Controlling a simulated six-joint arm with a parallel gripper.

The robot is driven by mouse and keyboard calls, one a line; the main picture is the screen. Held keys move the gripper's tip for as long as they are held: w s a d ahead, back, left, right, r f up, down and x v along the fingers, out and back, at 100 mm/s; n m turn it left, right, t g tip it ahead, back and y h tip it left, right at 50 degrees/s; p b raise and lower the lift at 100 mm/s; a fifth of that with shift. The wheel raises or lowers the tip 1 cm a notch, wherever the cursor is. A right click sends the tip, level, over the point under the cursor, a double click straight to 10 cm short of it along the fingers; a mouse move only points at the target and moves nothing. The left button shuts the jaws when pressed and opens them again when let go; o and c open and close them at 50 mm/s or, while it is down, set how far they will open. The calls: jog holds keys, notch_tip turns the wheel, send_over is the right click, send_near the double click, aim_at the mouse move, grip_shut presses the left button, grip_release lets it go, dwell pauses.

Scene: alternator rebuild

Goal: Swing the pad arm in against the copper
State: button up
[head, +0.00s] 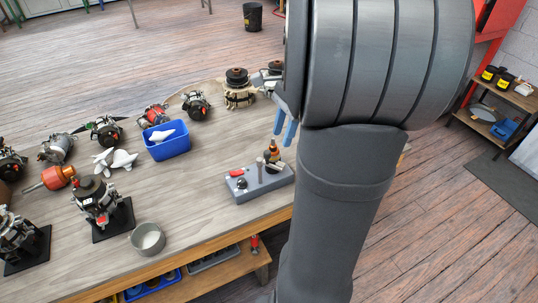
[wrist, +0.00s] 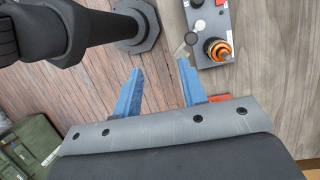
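A grey fixture block (head: 267,186) lies near the front edge of the bench. It also shows at the top of the wrist view (wrist: 201,15). An orange copper-coloured part with a dark centre (wrist: 218,48) stands on it, partly hidden in the head view (head: 272,152). A small grey piece (wrist: 185,44), possibly the pad arm, sticks out beside the copper toward my gripper. My gripper (wrist: 160,66) is open, its blue fingers apart with nothing between them. The right fingertip appears close to the grey piece; I cannot tell whether they touch. The fingers also show in the head view (head: 284,139).
A blue bin (head: 168,149), a grey round cup (head: 148,239) and several alternators (head: 95,200) stand on the bench to the left. A red piece (wrist: 219,98) shows beside my right finger. Below my left finger is open wooden floor (wrist: 80,100).

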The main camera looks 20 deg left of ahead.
jog(key=s+d+f+m+g+y, duration=0.3)
jog(key=d+f+y, duration=0.2)
jog(key=f+y, duration=0.25)
jog(key=m+t+y, duration=0.7)
jog(key=t+y, duration=0.2)
send_near(267, 152)
jog(key=shift+h, duration=0.25)
jog(key=a, duration=0.3)
jog(key=w+a, duration=0.1)
jog(key=a, duration=0.6)
jog(key=shift+w+f, duration=0.2)
jog(key=shift+w, duration=0.1)
jog(key=shift+c, duration=0.5)
grip_shut()
